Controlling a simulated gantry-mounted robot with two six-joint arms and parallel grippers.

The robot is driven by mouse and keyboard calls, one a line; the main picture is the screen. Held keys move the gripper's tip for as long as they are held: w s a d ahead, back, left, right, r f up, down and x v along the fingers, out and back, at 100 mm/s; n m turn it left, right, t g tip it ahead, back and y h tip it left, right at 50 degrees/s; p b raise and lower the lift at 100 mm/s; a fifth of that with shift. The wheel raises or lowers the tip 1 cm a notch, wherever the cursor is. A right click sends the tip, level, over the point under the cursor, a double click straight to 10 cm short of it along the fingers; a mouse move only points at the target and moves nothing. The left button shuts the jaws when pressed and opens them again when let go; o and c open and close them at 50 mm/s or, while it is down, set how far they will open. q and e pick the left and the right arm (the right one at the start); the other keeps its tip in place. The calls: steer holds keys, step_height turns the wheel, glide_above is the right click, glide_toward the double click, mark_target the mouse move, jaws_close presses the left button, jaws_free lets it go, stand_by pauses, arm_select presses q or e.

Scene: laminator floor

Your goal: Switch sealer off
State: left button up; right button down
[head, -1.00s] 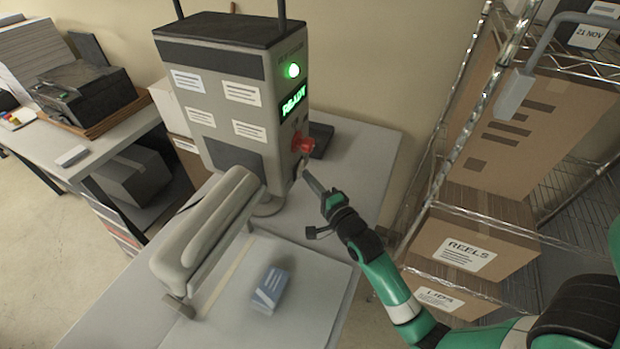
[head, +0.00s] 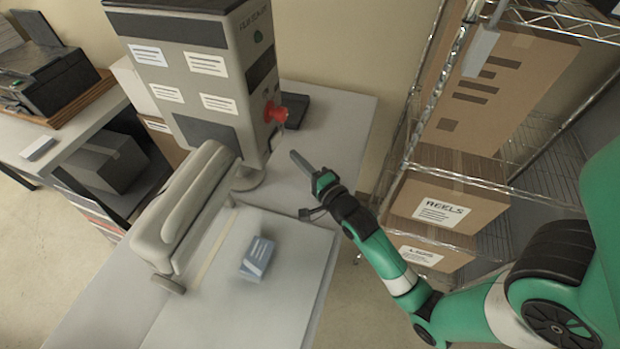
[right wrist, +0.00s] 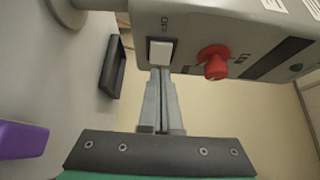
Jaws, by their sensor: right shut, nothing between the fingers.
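The sealer (head: 185,75) is a grey upright machine with a long arm over the bench. Its round lamp (head: 258,37) and display (head: 262,67) are dark. A red knob (head: 275,112) sticks out of its side panel and also shows in the right wrist view (right wrist: 214,62). A white rocker switch (right wrist: 160,51) sits beside the knob there; it is not clear in the head view. My right gripper (head: 294,156) is shut and empty, a little off the panel. Its fingertips (right wrist: 160,70) line up below the switch in the wrist view. My left gripper is not in view.
A blue-grey labelled packet (head: 257,258) lies on the bench (head: 290,285) in front of the sealer. A wire rack with boxes (head: 440,205) stands close to my right arm. A purple object (right wrist: 20,140) shows at the wrist view's left edge.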

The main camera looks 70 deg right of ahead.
steer(key=s+a+b, duration=0.2)
steer(key=s+a, duration=0.2)
steer(key=a, duration=0.3)
steer(key=shift+s+b, duration=0.35)
steer(key=shift+a, duration=0.1)
